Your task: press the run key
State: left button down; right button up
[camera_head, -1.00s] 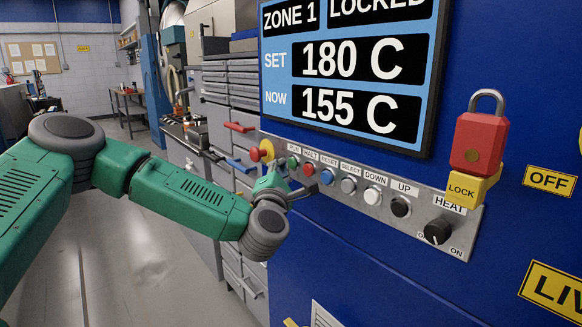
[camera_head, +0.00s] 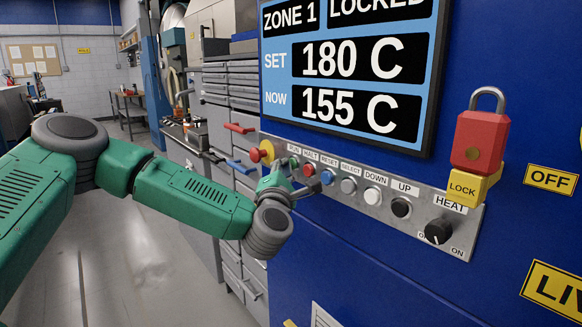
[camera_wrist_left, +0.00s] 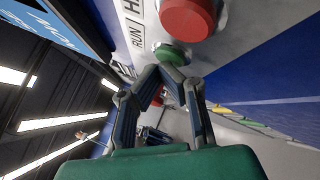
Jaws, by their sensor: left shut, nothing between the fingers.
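The run key is a green round button (camera_head: 294,162) under the RUN label, near the left end of the grey key strip (camera_head: 410,222). It also shows as a green disc in the left wrist view (camera_wrist_left: 174,53), beside the larger red halt key (camera_wrist_left: 188,17). My left gripper (camera_head: 288,171) is shut and empty at the strip, by the run key and partly in front of it. In the left wrist view its closed fingertips (camera_wrist_left: 162,71) are at the green key's near edge. I cannot tell whether they touch it. My right gripper is not in view.
The halt key (camera_head: 309,169) and blue reset key (camera_head: 327,177) sit right of the run key. A red mushroom button (camera_head: 262,151) is to its left. The display (camera_head: 350,75) reads LOCKED, 180 C set, 155 C now. A red padlock (camera_head: 479,142) hangs at right.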

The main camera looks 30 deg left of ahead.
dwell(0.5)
pick_arm(q)
jog(key=shift+s+a, duration=0.25)
jog(key=shift+s, duration=0.45)
jog(key=s, duration=0.1)
jog(key=s+a, duration=0.1)
jog(key=s, duration=0.1)
jog(key=s+a, duration=0.1)
jog(key=shift+s, duration=0.3)
dwell(0.5)
